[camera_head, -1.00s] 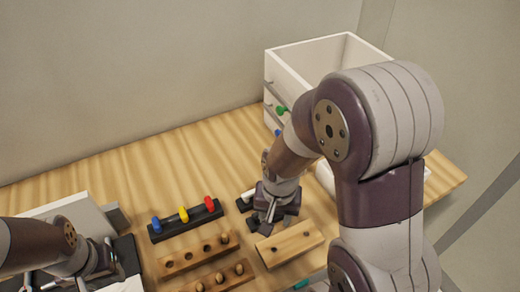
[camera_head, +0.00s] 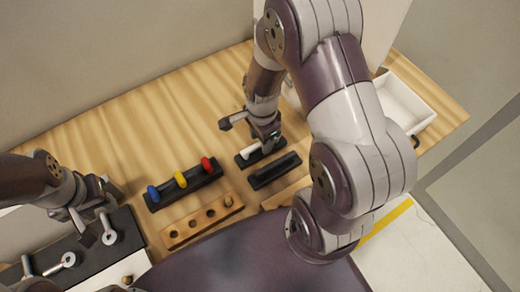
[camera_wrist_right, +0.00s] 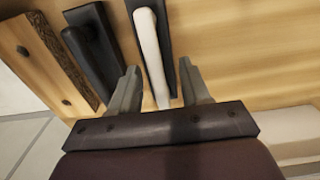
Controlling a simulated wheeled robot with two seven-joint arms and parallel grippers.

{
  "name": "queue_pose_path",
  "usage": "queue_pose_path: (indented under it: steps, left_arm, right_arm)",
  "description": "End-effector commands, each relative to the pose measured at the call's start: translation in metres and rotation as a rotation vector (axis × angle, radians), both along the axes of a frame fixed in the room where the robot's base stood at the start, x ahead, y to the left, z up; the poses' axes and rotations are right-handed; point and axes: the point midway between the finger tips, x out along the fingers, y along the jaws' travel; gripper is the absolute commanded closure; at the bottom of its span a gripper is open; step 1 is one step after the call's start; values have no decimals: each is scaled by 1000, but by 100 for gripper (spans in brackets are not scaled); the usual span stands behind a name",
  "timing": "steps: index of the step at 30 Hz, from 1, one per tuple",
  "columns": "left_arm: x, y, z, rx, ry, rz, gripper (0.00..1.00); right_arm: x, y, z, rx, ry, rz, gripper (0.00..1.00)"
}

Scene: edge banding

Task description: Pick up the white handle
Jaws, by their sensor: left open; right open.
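The white handle (camera_wrist_right: 151,52) lies lengthwise on a black base in the right wrist view. Its lower end runs between the two fingers of my right gripper (camera_wrist_right: 160,92), which is open with a finger on each side. In the head view the white handle (camera_head: 250,152) is partly hidden by my right gripper (camera_head: 265,137), which points down over it. A black handle on its own black base (camera_wrist_right: 92,45) lies beside it to the left in the wrist view. My left gripper (camera_head: 97,225) is open at the left, away from the white handle.
A black rack with blue, yellow and red knobs (camera_head: 181,180) stands left of the white handle. A wooden block with holes (camera_head: 203,220) lies in front of it. The table behind the rack is clear.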

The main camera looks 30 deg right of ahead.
Motion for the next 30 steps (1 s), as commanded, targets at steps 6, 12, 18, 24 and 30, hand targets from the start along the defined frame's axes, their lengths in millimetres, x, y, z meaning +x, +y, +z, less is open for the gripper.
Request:
queue_pose_path:
  steps: [6,12,18,24,30]
  left_arm:
    - [0,0,-17,0,0,0,57]
    - [0,0,-17,0,0,0,57]
    - [0,0,-17,0,0,0,57]
    - [0,0,-12,0,0,0,57]
    - [0,0,18,0,0,0,57]
  right_arm:
    - [0,0,-17,0,0,0,53]
    - [0,0,-17,0,0,0,92]
    - [0,0,-17,0,0,0,100]
    - [0,0,-12,0,0,0,100]
    - [0,0,18,0,0,0,100]
